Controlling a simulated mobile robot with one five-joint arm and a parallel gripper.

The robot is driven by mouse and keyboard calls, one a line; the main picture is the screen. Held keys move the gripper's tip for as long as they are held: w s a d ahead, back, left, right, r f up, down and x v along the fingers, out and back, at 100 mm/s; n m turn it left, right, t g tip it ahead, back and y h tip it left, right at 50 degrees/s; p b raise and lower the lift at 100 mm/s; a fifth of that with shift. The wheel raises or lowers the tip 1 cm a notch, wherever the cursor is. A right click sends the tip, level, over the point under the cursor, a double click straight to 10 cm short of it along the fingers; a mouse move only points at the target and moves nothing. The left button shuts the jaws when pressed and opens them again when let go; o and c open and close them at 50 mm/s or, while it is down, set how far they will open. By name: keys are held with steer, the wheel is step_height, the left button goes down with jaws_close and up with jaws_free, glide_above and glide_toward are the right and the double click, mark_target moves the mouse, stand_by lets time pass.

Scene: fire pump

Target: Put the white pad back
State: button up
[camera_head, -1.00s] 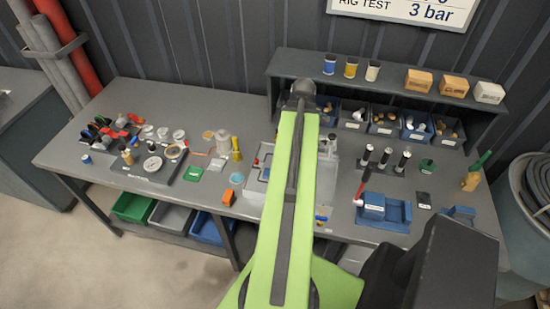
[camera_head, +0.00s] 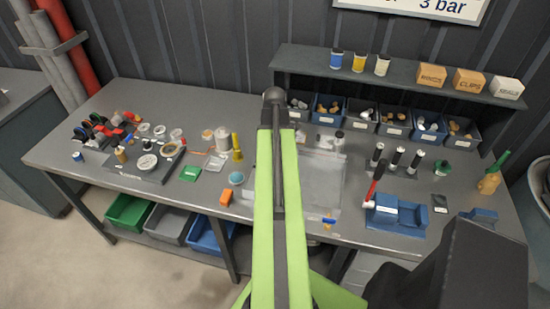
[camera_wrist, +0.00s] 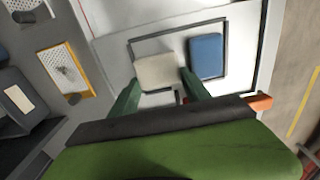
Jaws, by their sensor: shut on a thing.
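The white pad (camera_wrist: 157,72) sits between the green fingers of my gripper (camera_wrist: 160,79) in the wrist view, which are shut on it. The pad is over a pale panel (camera_wrist: 115,68) with dark outlined areas, but I cannot tell whether it touches the panel. A blue pad (camera_wrist: 207,54) lies just right of the white pad, inside a dark outline. In the head view my arm hides my gripper and both pads; part of a pale tray (camera_head: 320,185) shows to the right of the arm.
An orange block (camera_head: 226,197) and a light-blue disc (camera_head: 236,179) are left of my arm. A blue holder (camera_head: 398,217) and several black-and-silver cylinders (camera_head: 396,159) stand to the right. Small bins (camera_head: 328,112) line the back under a shelf (camera_head: 400,75).

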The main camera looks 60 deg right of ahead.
steer(key=shift+r, duration=0.1)
steer(key=shift+f+b, duration=0.5)
steer(key=shift+f, duration=0.15)
steer(key=shift+r, duration=0.1)
steer(key=o, duration=0.9)
steer(key=shift+r+p, duration=0.5)
steer(key=shift+p, duration=0.1)
step_height(320, 180, up, 12)
steer(key=p, duration=1.2)
